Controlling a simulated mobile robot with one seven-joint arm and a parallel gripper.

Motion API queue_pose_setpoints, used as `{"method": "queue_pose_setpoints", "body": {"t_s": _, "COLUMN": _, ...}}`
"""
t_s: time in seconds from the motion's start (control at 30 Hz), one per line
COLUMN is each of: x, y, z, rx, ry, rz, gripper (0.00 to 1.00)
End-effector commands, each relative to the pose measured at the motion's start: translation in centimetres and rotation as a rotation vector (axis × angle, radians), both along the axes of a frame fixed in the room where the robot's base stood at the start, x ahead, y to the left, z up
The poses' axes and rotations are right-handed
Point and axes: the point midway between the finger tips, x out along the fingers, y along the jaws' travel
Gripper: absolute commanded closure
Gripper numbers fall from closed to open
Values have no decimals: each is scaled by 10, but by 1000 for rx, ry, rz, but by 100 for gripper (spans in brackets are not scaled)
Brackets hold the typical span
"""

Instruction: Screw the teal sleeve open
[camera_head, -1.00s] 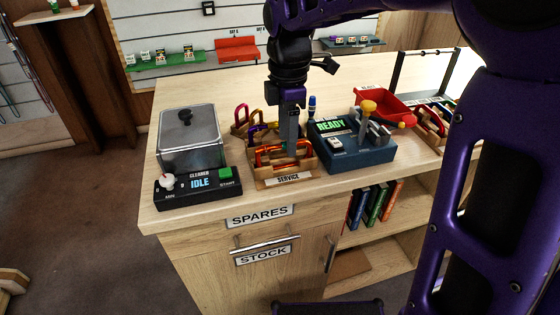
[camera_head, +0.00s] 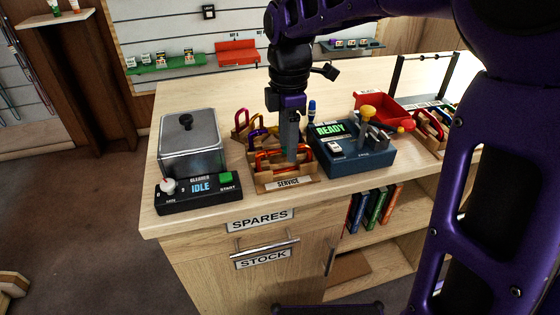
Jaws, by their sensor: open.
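The wooden service tray (camera_head: 288,187) stands on the counter and holds red and orange carabiners (camera_head: 266,157). A tiny teal patch (camera_head: 285,152) shows beside my fingers; it may be the teal sleeve, but it is too small to be sure. My gripper (camera_head: 291,158) points straight down into the service tray, among the carabiners. Its jaws are open, though the gap between the fingers is hard to see from here. The fingers partly hide the carabiners behind them. I cannot tell whether they touch one.
Left of the tray is the cleaner (camera_head: 191,150), reading IDLE. Right of it is a dark device (camera_head: 355,157) reading READY, with a yellow knob. A red bin (camera_head: 388,108) stands behind that device. More carabiners (camera_head: 252,128) sit behind the tray.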

Motion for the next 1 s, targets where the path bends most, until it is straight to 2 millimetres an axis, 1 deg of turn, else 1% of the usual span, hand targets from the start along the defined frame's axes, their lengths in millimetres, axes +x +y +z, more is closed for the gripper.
{"method": "queue_pose_setpoints", "body": {"t_s": 1.0, "x": -20, "y": -6, "z": 0, "rx": -1, "ry": -1, "rz": -1, "gripper": 45}}
